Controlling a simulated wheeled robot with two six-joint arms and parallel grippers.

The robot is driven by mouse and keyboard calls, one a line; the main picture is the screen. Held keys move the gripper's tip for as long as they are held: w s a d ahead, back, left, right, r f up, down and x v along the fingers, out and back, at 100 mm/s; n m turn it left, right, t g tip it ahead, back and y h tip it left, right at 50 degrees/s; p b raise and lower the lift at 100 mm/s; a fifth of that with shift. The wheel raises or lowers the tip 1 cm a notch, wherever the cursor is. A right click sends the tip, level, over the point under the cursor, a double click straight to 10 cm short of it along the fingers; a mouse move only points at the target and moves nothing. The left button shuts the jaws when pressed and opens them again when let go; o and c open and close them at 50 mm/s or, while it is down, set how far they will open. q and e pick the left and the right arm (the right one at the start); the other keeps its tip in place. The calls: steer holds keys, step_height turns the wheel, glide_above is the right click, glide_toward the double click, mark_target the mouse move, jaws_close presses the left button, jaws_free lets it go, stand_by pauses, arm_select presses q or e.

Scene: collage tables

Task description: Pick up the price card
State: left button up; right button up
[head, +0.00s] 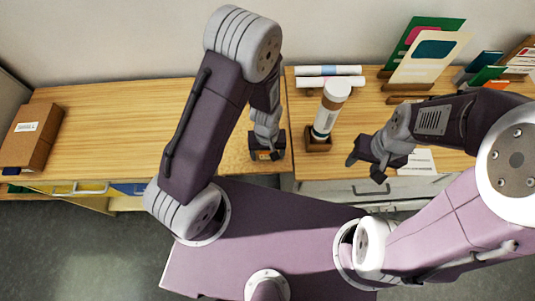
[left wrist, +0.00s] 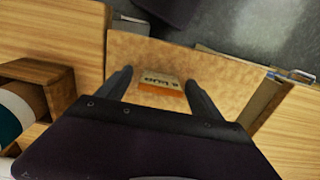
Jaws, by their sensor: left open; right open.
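A small card with dark lettering and an orange band, which looks like the price card (left wrist: 158,82), lies on the wooden table top in the left wrist view. In the head view a bit of it (head: 264,155) shows at my left gripper (head: 266,152). My left gripper is open; its two fingers stand on either side of the card in the left wrist view, with nothing clasped. Whether the fingers touch the table cannot be told. My right gripper (head: 366,168) is open and empty over the front of the right table.
White rolls (head: 330,76), upright cards (head: 432,58) and a white paper (head: 416,162) are on the right table (head: 300,119). A brown box (head: 30,137) sits far left; the left table (head: 110,115) is mostly clear.

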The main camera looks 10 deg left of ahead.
arm_select(q)
steer(key=shift+s+r, duration=0.1)
steer(key=shift+s, duration=0.05)
steer(key=c, duration=1.2)
steer(key=shift+c, duration=0.9)
